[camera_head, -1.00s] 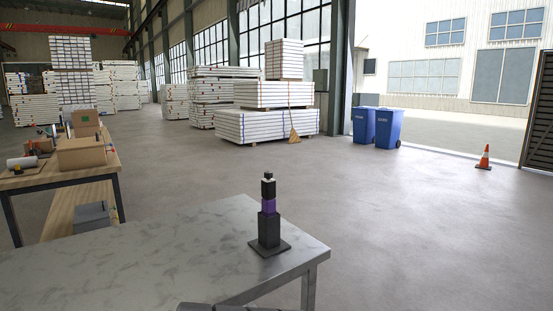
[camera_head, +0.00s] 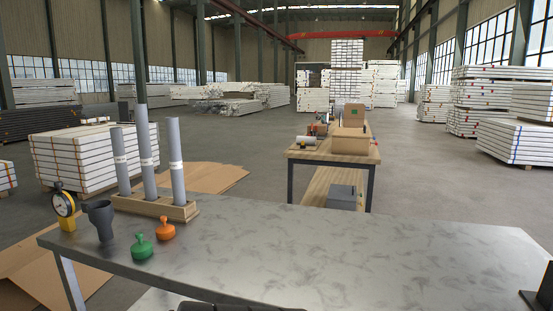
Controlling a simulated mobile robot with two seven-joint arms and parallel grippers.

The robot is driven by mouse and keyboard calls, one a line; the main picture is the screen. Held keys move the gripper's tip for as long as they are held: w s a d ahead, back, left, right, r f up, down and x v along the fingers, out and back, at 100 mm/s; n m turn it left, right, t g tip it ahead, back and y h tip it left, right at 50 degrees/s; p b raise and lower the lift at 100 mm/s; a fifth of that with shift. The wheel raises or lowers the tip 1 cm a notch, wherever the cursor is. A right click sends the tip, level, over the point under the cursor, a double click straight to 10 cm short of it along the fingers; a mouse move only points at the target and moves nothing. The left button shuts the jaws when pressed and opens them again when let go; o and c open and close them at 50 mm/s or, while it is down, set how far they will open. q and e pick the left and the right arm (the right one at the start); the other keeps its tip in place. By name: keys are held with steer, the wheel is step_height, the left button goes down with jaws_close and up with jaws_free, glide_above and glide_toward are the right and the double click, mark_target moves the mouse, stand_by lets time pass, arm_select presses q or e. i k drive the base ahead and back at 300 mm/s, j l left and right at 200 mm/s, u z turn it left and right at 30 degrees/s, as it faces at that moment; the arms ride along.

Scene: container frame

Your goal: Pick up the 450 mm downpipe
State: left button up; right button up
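Three grey downpipes stand upright in a wooden stand (camera_head: 185,213) at the left end of the metal table. The left pipe (camera_head: 122,170) looks shortest, the middle pipe (camera_head: 147,165) tallest, and the right pipe (camera_head: 177,170) in between. Each has a pale label band, too small to read, so I cannot tell which is 450 mm. Neither of my grippers is in view.
On the metal table (camera_head: 330,240), a yellow dial gauge (camera_head: 64,207), a dark grey funnel-like fitting (camera_head: 101,218), and green (camera_head: 141,247) and orange (camera_head: 166,229) knobbed pieces stand near the pipes. The table's middle is clear. A wooden bench (camera_head: 310,153) stands behind.

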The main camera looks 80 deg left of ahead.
mark_target(141, 116)
steer(key=k+j+u, duration=0.1)
steer(key=u, duration=0.35)
steer(key=k+j+u, duration=0.1)
steer(key=u, duration=0.3)
steer(key=k+j+u, duration=0.1)
steer(key=u, duration=0.35)
steer(key=j+u, duration=0.2)
steer(key=u, duration=0.25)
